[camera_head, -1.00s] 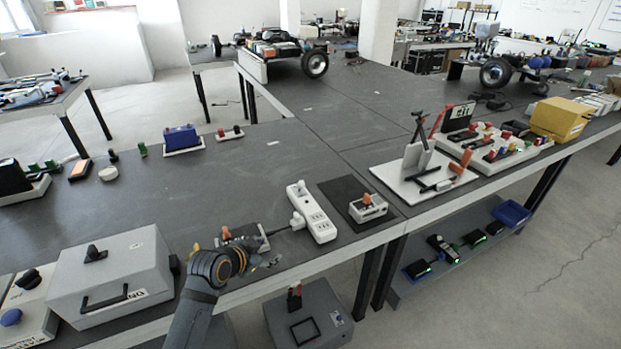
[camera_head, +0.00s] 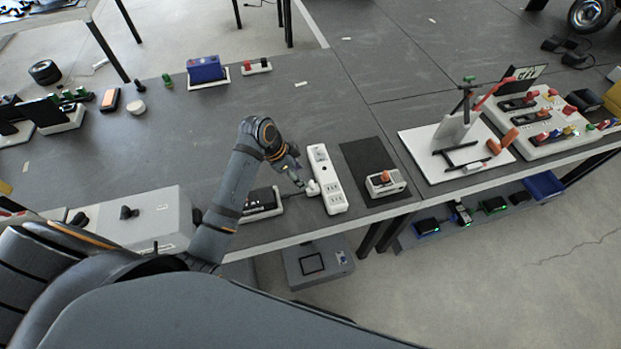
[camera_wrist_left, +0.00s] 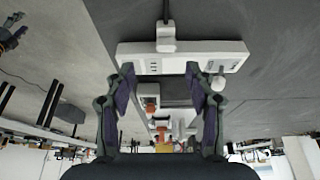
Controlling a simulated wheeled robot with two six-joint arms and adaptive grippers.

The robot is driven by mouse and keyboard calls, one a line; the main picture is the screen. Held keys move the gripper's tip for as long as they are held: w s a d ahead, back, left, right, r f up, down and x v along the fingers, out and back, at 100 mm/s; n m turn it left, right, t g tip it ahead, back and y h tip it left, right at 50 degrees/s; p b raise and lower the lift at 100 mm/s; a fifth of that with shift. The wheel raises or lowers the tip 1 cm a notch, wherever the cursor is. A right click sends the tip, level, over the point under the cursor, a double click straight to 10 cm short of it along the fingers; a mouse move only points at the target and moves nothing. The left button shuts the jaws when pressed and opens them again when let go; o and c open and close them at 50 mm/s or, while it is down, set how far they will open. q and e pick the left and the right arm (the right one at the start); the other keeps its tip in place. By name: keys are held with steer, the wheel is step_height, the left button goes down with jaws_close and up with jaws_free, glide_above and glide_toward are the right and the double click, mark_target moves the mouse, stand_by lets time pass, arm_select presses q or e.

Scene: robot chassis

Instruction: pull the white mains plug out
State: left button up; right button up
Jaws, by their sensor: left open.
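The white mains plug (camera_head: 312,187) sits at the left side of the white power strip (camera_head: 334,197), with its dark cable running off to the left. In the left wrist view the plug (camera_wrist_left: 165,40) shows at the edge of the strip (camera_wrist_left: 140,59), its cable going up out of the picture. My left gripper (camera_head: 296,178) is just up and left of the plug. In the wrist view its two open fingers (camera_wrist_left: 160,80) stand apart with nothing between them, the plug beyond in line with the gap. Contact cannot be told. My right gripper is not in view.
A black device (camera_head: 262,203) lies left of the strip near the table's front edge. A black mat (camera_head: 360,157) with an orange-switch box (camera_head: 385,183) lies to the right. A grey case (camera_head: 150,215) stands at left. The table behind the strip is clear.

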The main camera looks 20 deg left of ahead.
mark_target(311, 184)
arm_select(q)
steer(key=x, duration=0.4)
steer(key=w+x, duration=0.1)
steer(key=x, duration=0.3)
steer(key=shift+w+a+p, duration=0.2)
steer(key=shift+w+p, duration=0.05)
steer(key=shift+p, duration=0.05)
steer(key=shift+s+d+f, duration=0.25)
steer(key=shift+f, duration=0.15)
steer(key=shift+w+f, duration=0.15)
steer(key=shift+w, duration=0.05)
jaws_close()
